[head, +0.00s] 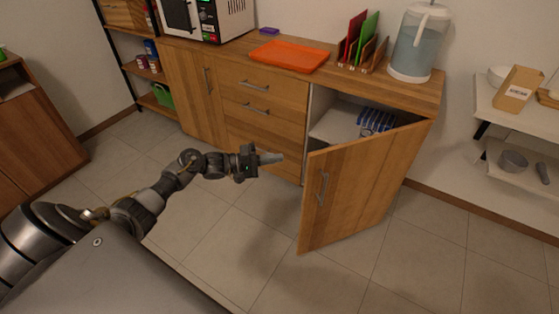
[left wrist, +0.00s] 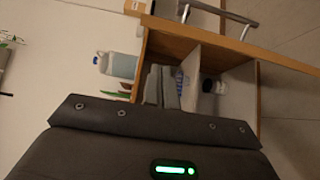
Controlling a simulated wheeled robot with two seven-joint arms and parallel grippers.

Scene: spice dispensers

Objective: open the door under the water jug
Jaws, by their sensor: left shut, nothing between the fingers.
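The water jug (head: 419,42) stands on the right end of the wooden cabinet's top. The cabinet door (head: 350,190) below it stands ajar, swung well out on its right side, with a metal handle (head: 322,189) on its face. Inside, a white shelf and a blue striped item (head: 376,121) show. My left gripper (head: 270,158) is shut and empty, just left of the door's free edge and apart from it. In the left wrist view, the door (left wrist: 270,42) and its handle (left wrist: 236,14) show at the top, beside the open compartment. My right gripper is not in view.
Drawers (head: 262,105) are left of the open compartment. An orange tray (head: 290,56), a rack of boards (head: 360,48) and a microwave (head: 207,18) sit on the cabinet top. Wall shelves (head: 520,110) are at the right. The tiled floor before the door is clear.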

